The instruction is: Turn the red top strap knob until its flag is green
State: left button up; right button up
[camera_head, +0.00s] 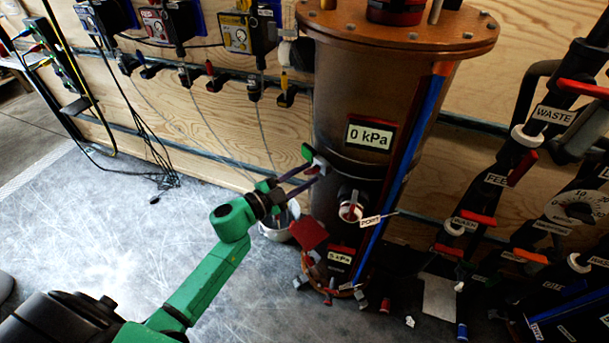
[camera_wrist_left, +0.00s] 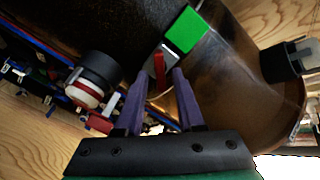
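The top strap knob, with a red bar handle on a grey block, is on the side of the brown metal vessel (camera_head: 345,105). In the left wrist view the red knob (camera_wrist_left: 159,71) stands between my left gripper's purple fingertips (camera_wrist_left: 160,76), with a gap on both sides. A green flag (camera_wrist_left: 183,30) is beside the knob; this flag (camera_head: 307,152) also shows green in the head view. My left gripper (camera_head: 306,175) is open at the knob and partly hides it in the head view. My right gripper is not in view.
Lower on the vessel is a red square flag (camera_head: 308,232). A white-and-red port knob (camera_head: 351,210) and a blue bar (camera_head: 400,165) are to the right. A metal bucket (camera_head: 277,224) stands behind my gripper.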

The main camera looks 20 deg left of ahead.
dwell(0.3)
pick_arm(q)
jog(key=b+v, duration=0.1)
jog(key=v, duration=1.3)
jog(key=shift+s+a, duration=0.15)
jog(key=shift+s, duration=0.15)
jog(key=s+a+f+n+g+y+p, duration=0.1)
jog(key=s+a+f+n+g+y, duration=0.2)
jog(key=f, duration=0.7)
jog(key=s+a+f+n+y, duration=0.1)
jog(key=a+f+n+y, duration=0.25)
jog(key=f, duration=0.65)
jog(key=s+a+f+n+g+y+p, duration=0.1)
jog(key=s+a+f+n+g+y, duration=0.3)
jog(key=f, duration=0.6)
jog(key=s+d+f+n+g, duration=0.1)
jog(key=s+d+f+g, duration=0.2)
jog(key=s+f, duration=0.4)
jog(key=s+d+f+n+g+p, duration=0.1)
jog(key=s+d+f+g, duration=0.3)
jog(key=s+f, duration=0.4)
jog(key=s+n, duration=0.1)
jog(key=s, duration=0.5)
jog(key=shift+d+f, duration=0.35)
jog(key=shift+d, duration=0.05)
